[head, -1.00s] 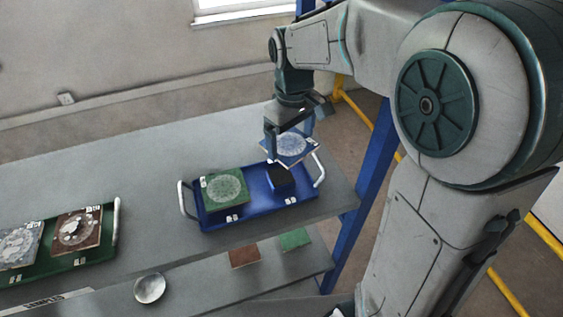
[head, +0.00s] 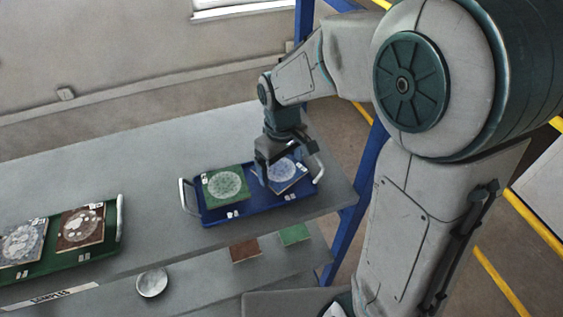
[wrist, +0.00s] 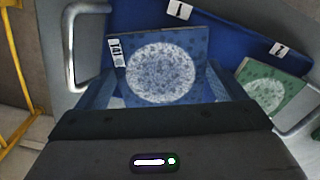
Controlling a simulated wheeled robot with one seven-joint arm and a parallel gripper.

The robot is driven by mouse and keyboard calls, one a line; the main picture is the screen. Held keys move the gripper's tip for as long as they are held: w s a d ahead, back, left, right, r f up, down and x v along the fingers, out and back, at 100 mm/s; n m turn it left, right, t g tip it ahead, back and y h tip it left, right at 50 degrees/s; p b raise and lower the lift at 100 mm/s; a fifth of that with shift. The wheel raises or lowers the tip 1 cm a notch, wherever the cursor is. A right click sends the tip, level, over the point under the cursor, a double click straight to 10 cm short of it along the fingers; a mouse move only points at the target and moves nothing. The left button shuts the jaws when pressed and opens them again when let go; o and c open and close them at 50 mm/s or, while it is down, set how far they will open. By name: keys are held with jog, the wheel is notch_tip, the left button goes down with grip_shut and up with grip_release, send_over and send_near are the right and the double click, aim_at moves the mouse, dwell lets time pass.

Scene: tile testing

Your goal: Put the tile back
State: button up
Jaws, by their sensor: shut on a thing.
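A blue tile (head: 284,175) with a pale round pattern is at the right half of the blue tray (head: 212,216). My gripper (head: 266,174) is shut on this tile near its left edge, as seen in the head view. A green tile (head: 225,186) with a pale round pattern sits in the left half of the tray.
A green tray (head: 118,232) at the left holds a grey-blue tile (head: 22,243) and a brown tile (head: 81,228). A round bowl (head: 152,283) and red and green tiles are on the lower shelf. The grey tabletop behind the trays is clear.

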aim_at(282, 171)
jog(key=o, duration=1.1)
jog(key=shift+c, duration=0.2)
notch_tip(282, 171, up, 12)
jog(key=s+d+f+m+t, duration=0.3)
jog(key=s+d+m, duration=0.4)
jog(key=s+d, duration=0.4)
jog(key=shift+s+d+m+t+b, duration=0.4)
jog(key=shift+s+t, duration=0.1)
jog(key=shift+s, duration=0.2)
jog(key=shift+f+b, duration=0.4)
jog(key=shift+f, duration=0.1)
